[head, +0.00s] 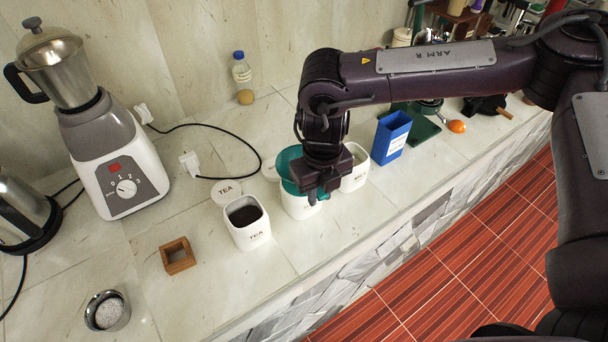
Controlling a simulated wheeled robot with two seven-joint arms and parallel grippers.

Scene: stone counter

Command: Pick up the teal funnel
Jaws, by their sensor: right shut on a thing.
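The teal funnel (290,162) is at the middle of the counter, its wide round rim showing to the left of and behind my right gripper. My right gripper (318,196) points down and is shut on the funnel; its fingers and the arm hide part of it. The funnel appears at the mouth of a white canister (297,207); whether it rests in the canister or is just above it, I cannot tell. My left gripper is not in view.
An open white tea canister (250,228) stands left of the gripper, with its lid (226,192) behind. Another white canister (356,170) and a blue box (390,138) stand right. A blender (115,160), wooden box (177,256) and metal cup (107,312) are left.

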